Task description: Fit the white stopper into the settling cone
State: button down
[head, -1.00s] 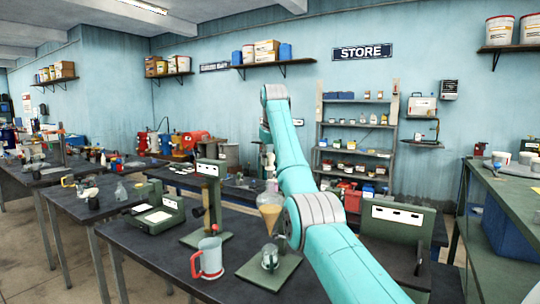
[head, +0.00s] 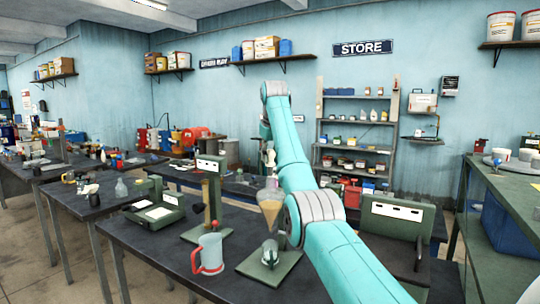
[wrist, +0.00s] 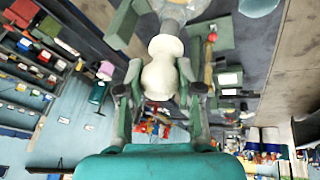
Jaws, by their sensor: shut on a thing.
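The white stopper (wrist: 160,78) is held between the fingers of my gripper (wrist: 160,92) in the wrist view, its rounded pale body pointing away from the palm. The settling cone (head: 270,208) stands upright over the bench in the head view, partly filled with a tan liquid. My gripper (head: 268,158) is above the cone there, partly hidden by my forearm. In the wrist view a grey round part lies just beyond the stopper's tip; whether they touch I cannot tell.
A glass vessel (head: 270,251) stands on a green base plate under the cone. A clear mug with a red handle (head: 209,254) stands to its left, by a green post stand (head: 212,195). A green case (head: 396,220) is at right.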

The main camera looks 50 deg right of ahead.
aim_at(270, 162)
jog(key=shift+f, duration=0.1)
jog(key=shift+f, duration=0.9)
jog(key=shift+f, duration=0.1)
jog(key=shift+f, duration=0.5)
jog(key=shift+f, duration=0.25)
jog(key=shift+f, duration=0.3)
jog(key=c, duration=0.7)
grip_release()
